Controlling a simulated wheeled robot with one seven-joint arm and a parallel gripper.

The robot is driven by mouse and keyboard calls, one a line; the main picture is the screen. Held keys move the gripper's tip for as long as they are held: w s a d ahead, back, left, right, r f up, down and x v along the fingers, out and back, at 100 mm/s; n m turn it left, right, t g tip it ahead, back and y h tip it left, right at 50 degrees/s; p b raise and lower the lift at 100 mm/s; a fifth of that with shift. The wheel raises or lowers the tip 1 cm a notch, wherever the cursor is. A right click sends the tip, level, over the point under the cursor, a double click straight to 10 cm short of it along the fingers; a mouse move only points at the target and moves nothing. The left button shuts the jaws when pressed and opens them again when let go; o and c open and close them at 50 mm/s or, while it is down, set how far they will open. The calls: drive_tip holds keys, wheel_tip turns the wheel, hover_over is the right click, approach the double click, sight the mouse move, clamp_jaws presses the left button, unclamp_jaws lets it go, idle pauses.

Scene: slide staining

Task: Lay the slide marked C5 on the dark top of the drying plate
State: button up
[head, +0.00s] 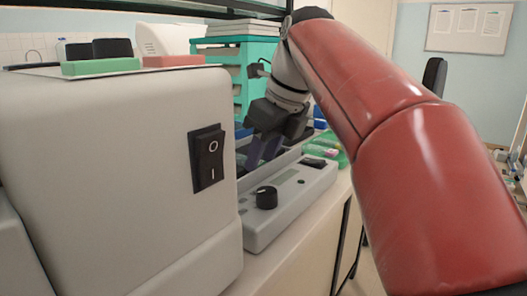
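A low grey device with a black knob, likely the drying plate (290,200), stands on the bench behind the large pale machine. Its dark top is not clearly visible, being mostly hidden by the machine and my gripper. My gripper (262,152) points down over the back left part of this device. Its fingertips are dim and partly hidden, so I cannot tell whether they are open or shut, or whether they hold anything. I see no slide marked C5.
The large pale machine (110,170) with a black rocker switch fills the left foreground and rises above the grey device. A teal rack (236,50) stands behind my gripper. Green items (326,146) lie beyond the device. A narrow strip of bench in front is clear.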

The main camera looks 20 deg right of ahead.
drive_tip(key=shift+o, duration=1.4)
drive_tip(key=p+v, duration=0.1)
drive_tip(key=v, duration=0.4)
drive_tip(key=shift+s+d+r, duration=0.1)
drive_tip(key=shift+r, duration=0.3)
drive_tip(key=shift+v, duration=1)
